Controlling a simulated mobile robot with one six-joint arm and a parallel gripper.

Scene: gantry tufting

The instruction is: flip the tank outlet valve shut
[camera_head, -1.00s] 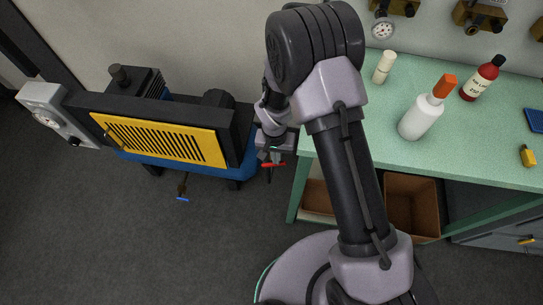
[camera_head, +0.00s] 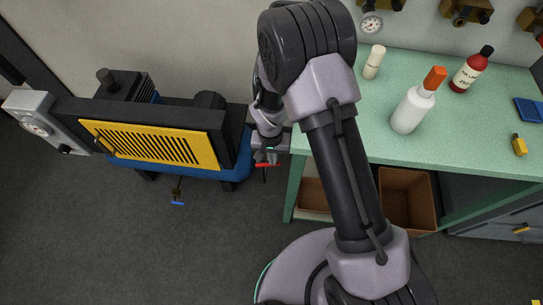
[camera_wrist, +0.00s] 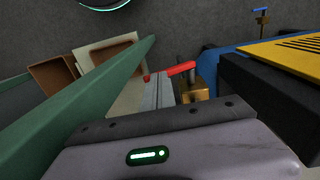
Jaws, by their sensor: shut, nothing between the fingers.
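The outlet valve at the right end of the blue tank (camera_head: 238,170) has a red lever (camera_head: 265,165). In the wrist view the red lever (camera_wrist: 181,69) lies crosswise, slightly tilted, above a brass valve body (camera_wrist: 196,95). My gripper (camera_head: 266,156) is shut with nothing held, close to the red lever in the gap between tank and bench. In the wrist view my gripper's fingers (camera_wrist: 158,88) reach up to the left part of the lever. I cannot tell if they touch it. Most of the valve body is hidden in the head view.
A yellow grille (camera_head: 150,145) with a black frame covers the compressor. A blue-handled valve (camera_head: 177,203) hangs below the tank. The green bench (camera_head: 450,145) stands close on the right, with a white bottle (camera_head: 410,112) on top. Its leg (camera_wrist: 85,95) runs close beside my gripper.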

